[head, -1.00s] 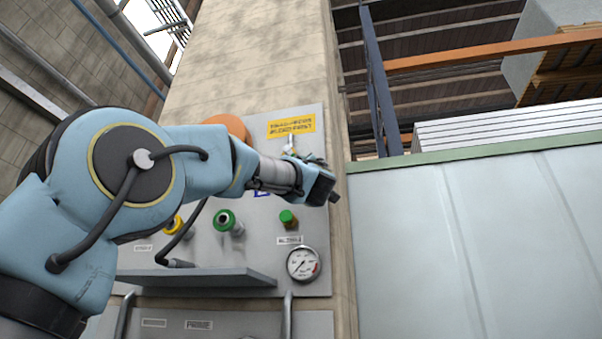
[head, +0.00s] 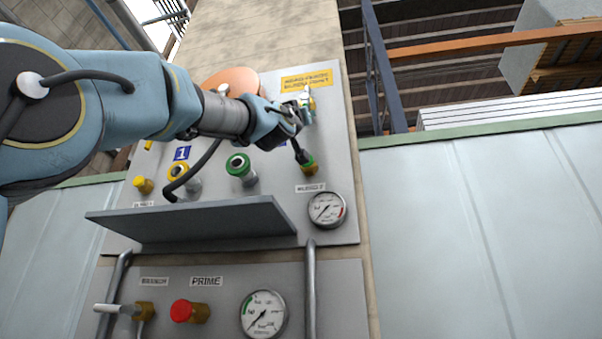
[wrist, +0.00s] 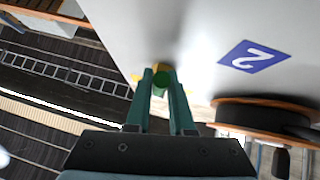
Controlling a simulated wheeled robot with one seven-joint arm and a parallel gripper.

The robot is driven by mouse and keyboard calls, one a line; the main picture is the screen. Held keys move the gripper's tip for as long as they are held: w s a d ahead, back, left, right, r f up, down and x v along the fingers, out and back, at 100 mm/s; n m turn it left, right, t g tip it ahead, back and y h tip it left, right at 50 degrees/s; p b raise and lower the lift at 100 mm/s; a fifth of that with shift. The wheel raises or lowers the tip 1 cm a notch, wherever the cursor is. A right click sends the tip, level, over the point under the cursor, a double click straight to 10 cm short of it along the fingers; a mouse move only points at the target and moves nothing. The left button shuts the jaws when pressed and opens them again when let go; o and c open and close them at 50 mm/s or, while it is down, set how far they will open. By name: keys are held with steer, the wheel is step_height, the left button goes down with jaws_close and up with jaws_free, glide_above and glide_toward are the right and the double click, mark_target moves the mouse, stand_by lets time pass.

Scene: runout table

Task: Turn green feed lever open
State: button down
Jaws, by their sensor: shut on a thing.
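A short green knob on a brass body (head: 309,165), which I take as the green feed lever, is on the right side of the grey upper panel, above a gauge. My gripper (head: 302,152) reaches it from the upper left; its dark fingers meet the green part.
A grey shelf (head: 190,222) juts out below my arm. Left of the gripper are a green-ringed port (head: 239,166) and a yellow-ringed port (head: 180,173). A gauge (head: 327,209) is just below; a pale-handled fitting (head: 306,104) is just above.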

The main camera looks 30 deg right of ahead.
stand_by(0.4)
steer(key=c, duration=0.8)
jaws_free()
steer(key=b+v, duration=0.5)
steer(key=v, duration=0.5)
steer(key=shift+s+a+f+b, duration=0.1)
steer(key=shift+a+f+b, duration=0.15)
steer(key=shift+f+b, duration=0.1)
